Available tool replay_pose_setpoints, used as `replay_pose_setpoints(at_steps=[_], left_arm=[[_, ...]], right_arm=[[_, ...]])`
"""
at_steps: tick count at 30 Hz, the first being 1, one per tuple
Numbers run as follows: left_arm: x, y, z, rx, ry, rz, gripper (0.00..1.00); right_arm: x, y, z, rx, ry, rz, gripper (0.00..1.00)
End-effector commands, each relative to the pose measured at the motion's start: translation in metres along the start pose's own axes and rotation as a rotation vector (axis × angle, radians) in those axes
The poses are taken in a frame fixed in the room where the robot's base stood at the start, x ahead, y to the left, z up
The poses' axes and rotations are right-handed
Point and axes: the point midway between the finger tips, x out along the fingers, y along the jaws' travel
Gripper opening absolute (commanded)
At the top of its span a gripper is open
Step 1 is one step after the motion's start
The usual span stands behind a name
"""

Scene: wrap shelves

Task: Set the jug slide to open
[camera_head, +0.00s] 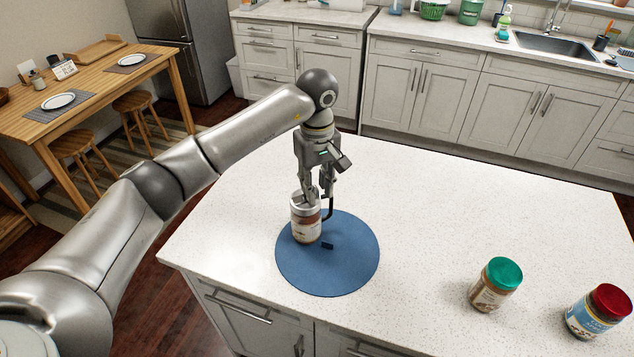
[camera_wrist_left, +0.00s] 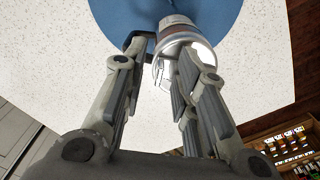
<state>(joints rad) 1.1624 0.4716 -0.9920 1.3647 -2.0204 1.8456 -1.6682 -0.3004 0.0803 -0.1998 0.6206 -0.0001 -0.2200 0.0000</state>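The jug (camera_head: 306,222) stands upright on a round blue mat (camera_head: 340,272) on the white island. It has a pale silvery top, a labelled brownish body and a dark handle (camera_head: 329,208) on its right side. My left gripper (camera_head: 316,195) points down at the jug's top. In the left wrist view its two fingers (camera_wrist_left: 167,62) are apart, with the rim of the jug (camera_wrist_left: 178,30) just beyond and partly between them. I cannot tell whether a finger touches it. The slide cannot be made out clearly behind the fingers. My right gripper is not in view.
A jar with a green lid (camera_head: 495,284) and a jar with a red lid (camera_head: 597,311) stand on the island (camera_head: 440,220) at the right. A small dark piece (camera_head: 328,245) shows on the mat beside the jug. The island's middle and far side are clear.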

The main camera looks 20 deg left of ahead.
Motion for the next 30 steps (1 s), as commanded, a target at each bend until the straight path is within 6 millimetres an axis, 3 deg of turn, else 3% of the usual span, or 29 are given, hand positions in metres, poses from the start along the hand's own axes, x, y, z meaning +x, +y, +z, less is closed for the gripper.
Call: replay_pose_setpoints(at_steps=[2, 9, 19, 30], left_arm=[[0.0, 0.0, 0.0, 0.0, 0.0, 0.0, 0.27], [0.0, 0.0, 0.0, 0.0, 0.0, 0.0, 0.0], [0.0, 0.001, 0.0, 0.0, 0.0, 0.001, 0.0], [0.0, 0.026, 0.0, -0.001, 0.001, 0.001, 0.0]], right_arm=[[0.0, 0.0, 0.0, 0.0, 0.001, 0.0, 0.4], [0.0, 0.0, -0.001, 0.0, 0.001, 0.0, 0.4], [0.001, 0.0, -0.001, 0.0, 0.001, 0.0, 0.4], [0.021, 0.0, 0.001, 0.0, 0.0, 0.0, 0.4]])
